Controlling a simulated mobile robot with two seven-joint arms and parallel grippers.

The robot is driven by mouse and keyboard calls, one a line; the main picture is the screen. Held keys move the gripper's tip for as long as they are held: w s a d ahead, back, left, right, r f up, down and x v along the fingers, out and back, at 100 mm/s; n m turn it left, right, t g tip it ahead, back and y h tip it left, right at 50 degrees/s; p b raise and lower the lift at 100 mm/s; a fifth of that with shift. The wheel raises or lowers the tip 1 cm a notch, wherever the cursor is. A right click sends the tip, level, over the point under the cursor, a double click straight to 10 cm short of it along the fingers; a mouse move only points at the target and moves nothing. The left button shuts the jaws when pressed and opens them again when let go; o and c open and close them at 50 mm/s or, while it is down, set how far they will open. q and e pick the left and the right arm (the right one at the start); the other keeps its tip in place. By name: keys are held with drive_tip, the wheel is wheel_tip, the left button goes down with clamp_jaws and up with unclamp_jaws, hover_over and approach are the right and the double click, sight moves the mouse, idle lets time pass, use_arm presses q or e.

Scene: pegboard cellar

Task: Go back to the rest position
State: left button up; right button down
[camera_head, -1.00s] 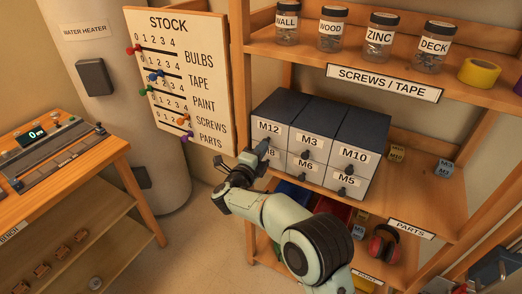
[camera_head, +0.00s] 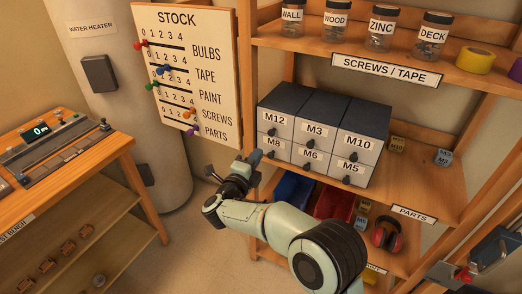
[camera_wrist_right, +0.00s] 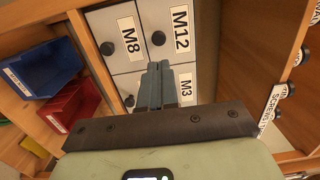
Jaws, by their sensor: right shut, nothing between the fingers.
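My right gripper (camera_head: 254,158) is in front of the left end of the drawer cabinet (camera_head: 313,98) in the head view, just below and left of the M8 drawer (camera_head: 273,146). Its fingers are shut and empty. In the right wrist view the shut fingers (camera_wrist_right: 158,82) point at the cabinet, with the M12 drawer (camera_wrist_right: 176,25) and the M8 drawer (camera_wrist_right: 128,38) beyond them. The drawers that show look closed. I cannot tell the exact gap between fingertips and cabinet. My left gripper is not in view.
The shelf unit holds jars (camera_head: 380,38) above, and a blue bin (camera_head: 292,190), a red bin (camera_head: 334,204) and red earmuffs (camera_head: 388,234) below. A stock board (camera_head: 186,75) hangs at left. A workbench (camera_head: 60,150) stands far left. Floor between is open.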

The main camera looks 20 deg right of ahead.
drive_tip(key=v, duration=0.5)
wheel_tip(320, 180, down, 17)
drive_tip(key=n+t+y+p, duration=0.1)
drive_tip(key=n+y+p, duration=0.2)
drive_tip(key=n+y, duration=0.5)
drive_tip(key=s+a+f+n+g+y+p, duration=0.1)
drive_tip(key=s+f+n+g+y, duration=0.1)
drive_tip(key=s+f+n, duration=0.45)
drive_tip(key=s+f+n+g+y+p, duration=0.1)
drive_tip(key=s+f+n+g, duration=0.15)
drive_tip(key=f, duration=0.65)
use_arm(q)
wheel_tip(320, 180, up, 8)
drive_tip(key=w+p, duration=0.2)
drive_tip(key=p, duration=0.1)
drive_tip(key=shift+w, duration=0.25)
use_arm(e)
drive_tip(key=s+a+f+n+g+y, duration=0.2)
drive_tip(key=s+g, duration=0.1)
drive_tip(key=s, duration=0.7)
drive_tip(key=s+a+f+n+g+y, duration=0.2)
drive_tip(key=s+f+g, duration=0.1)
drive_tip(key=s, duration=0.6)
drive_tip(key=s+a+f+n+g+y, duration=0.2)
drive_tip(key=s+a+g, duration=0.1)
drive_tip(key=s, duration=0.7)
drive_tip(key=shift+s+f+n+g, duration=0.3)
drive_tip(key=shift+s+f+g, duration=0.05)
